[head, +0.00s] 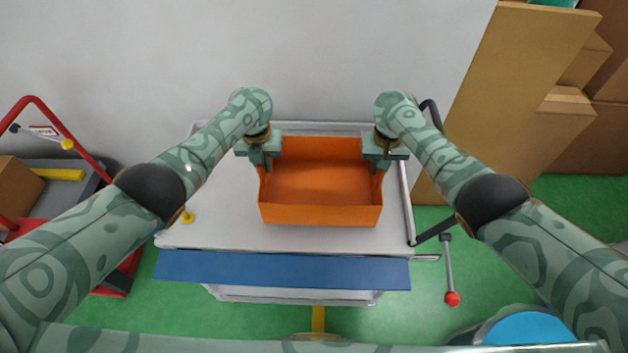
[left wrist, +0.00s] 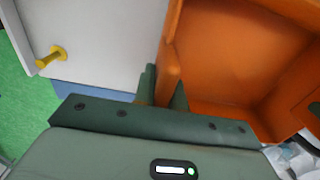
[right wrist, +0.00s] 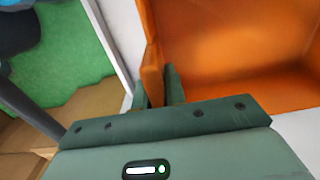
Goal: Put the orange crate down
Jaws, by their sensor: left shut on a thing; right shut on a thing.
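The orange crate (head: 320,215) is empty and sits level over the light grey table (head: 225,215), between my two grippers. I cannot tell whether its bottom touches the table top. My left gripper (head: 262,165) is shut on the crate's left wall; in the left wrist view the fingers straddle the orange wall (left wrist: 171,65). My right gripper (head: 380,163) is shut on the crate's right wall; in the right wrist view its fingers straddle that wall (right wrist: 152,70). The crate's underside is hidden.
A blue strip (head: 280,269) runs along the table's front edge. A yellow knob (head: 187,216) stands at the table's left. A red-framed cart (head: 70,135) is on the left. Cardboard boxes (head: 560,120) stand at the right. Bare table shows left of the crate.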

